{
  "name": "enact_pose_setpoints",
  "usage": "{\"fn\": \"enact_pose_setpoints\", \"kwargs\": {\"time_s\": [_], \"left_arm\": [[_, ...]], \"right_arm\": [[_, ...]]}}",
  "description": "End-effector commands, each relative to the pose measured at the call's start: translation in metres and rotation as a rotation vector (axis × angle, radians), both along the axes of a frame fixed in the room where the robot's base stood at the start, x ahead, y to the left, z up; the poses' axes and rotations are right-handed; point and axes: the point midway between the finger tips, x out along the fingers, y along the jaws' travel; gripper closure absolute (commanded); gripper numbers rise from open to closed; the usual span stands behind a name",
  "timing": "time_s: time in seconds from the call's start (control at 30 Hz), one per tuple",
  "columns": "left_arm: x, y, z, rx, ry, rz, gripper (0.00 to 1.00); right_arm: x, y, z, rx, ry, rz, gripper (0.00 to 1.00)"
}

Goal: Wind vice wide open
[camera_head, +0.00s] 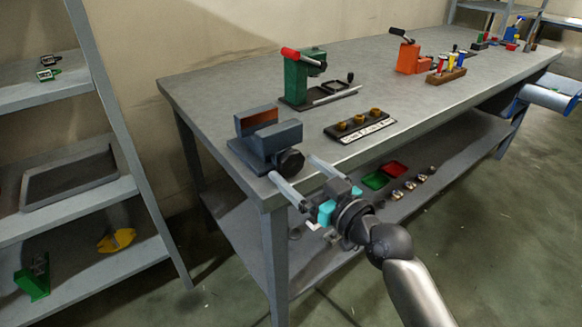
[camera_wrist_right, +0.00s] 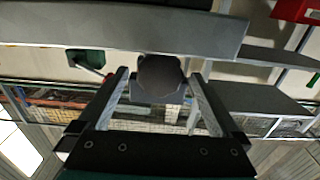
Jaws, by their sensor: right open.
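The blue-grey vice (camera_head: 266,148) stands at the near left corner of the workbench. Its back jaw (camera_head: 256,120) has a reddish-brown face, and a gap shows between it and the front jaw (camera_head: 279,134). A dark round knob (camera_head: 291,162) is on the vice's front side, by the bench edge. My right gripper (camera_head: 294,169) is open, its two pale fingers reaching toward the knob. In the right wrist view the knob (camera_wrist_right: 160,77) sits between the spread fingers (camera_wrist_right: 160,90), with a gap visible on each side. My left gripper is not in view.
On the workbench (camera_head: 215,92), a green press (camera_head: 300,78) stands behind the vice and a block with brass pieces (camera_head: 360,125) lies to its right. An orange device (camera_head: 408,58) is farther back. A shelf rack (camera_head: 125,150) stands at the left.

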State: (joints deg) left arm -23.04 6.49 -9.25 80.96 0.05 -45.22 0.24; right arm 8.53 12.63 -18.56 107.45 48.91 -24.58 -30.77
Motion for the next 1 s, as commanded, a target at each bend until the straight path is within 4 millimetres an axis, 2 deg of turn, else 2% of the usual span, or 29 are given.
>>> {"fn": "enact_pose_setpoints", "kwargs": {"time_s": [0.23,0.6,1.0], "left_arm": [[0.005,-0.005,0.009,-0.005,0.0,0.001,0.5],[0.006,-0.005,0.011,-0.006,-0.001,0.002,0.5],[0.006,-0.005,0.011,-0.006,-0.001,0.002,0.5]], "right_arm": [[0.02,0.015,0.0,0.001,0.001,0.0,0.0],[0.023,0.017,0.0,-0.001,-0.001,0.0,0.01],[0.023,0.017,0.0,-0.001,0.001,0.0,0.46]]}}
